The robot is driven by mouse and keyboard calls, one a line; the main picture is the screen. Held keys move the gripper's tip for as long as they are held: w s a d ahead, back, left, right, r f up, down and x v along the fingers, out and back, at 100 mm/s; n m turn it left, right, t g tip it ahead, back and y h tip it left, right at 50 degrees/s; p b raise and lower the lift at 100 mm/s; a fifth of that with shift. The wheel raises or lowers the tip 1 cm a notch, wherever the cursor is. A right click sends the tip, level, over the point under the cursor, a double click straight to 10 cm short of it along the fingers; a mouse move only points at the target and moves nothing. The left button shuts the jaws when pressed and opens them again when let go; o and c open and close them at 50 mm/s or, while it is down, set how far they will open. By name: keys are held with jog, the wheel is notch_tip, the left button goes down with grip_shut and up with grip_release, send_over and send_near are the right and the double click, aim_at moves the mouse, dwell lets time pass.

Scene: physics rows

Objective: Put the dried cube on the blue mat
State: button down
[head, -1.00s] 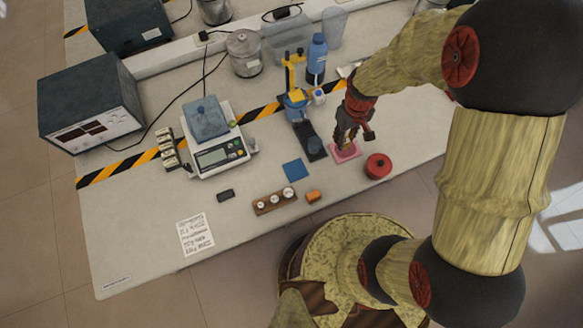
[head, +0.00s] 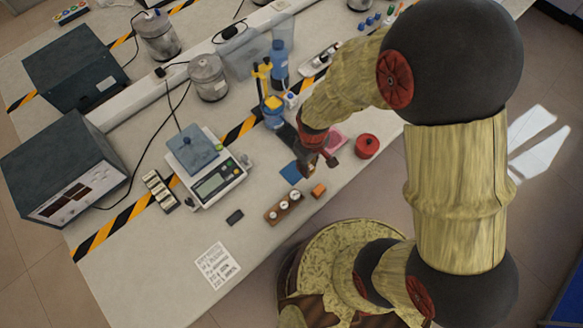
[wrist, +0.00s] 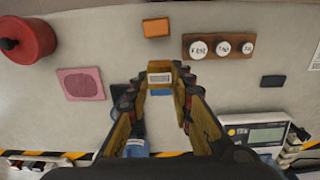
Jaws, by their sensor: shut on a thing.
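My gripper (head: 311,169) is shut on a small cube (wrist: 160,76) with a white printed label; the wrist view shows it between the fingertips. In the head view the fingers hide the cube. The blue mat (head: 291,170) lies on the bench just left of my gripper in the head view. In the wrist view a strip of the blue mat (wrist: 160,92) shows between the fingers beside the cube, the rest hidden by cube and fingers. The height of the cube above the mat is hard to tell.
A pink mat (wrist: 81,84) lies bare beside a red lidded pot (head: 367,146). An orange block (head: 318,190) and a wooden holder with labelled round tops (head: 283,207) stand near the front edge. A scale (head: 214,181) and a blue-and-yellow stand (head: 271,110) are nearby.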

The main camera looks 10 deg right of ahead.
jog(key=b, duration=0.1)
send_over(292, 172)
notch_tip(292, 172, down, 6)
jog(key=shift+f, duration=0.25)
jog(key=shift+w+f+b, duration=0.15)
jog(key=shift+f+b, duration=0.2)
jog(key=shift+f, duration=1.25)
jog(key=c, duration=1.6)
grip_release()
jog(key=shift+f, duration=0.15)
jog(key=shift+o, duration=0.2)
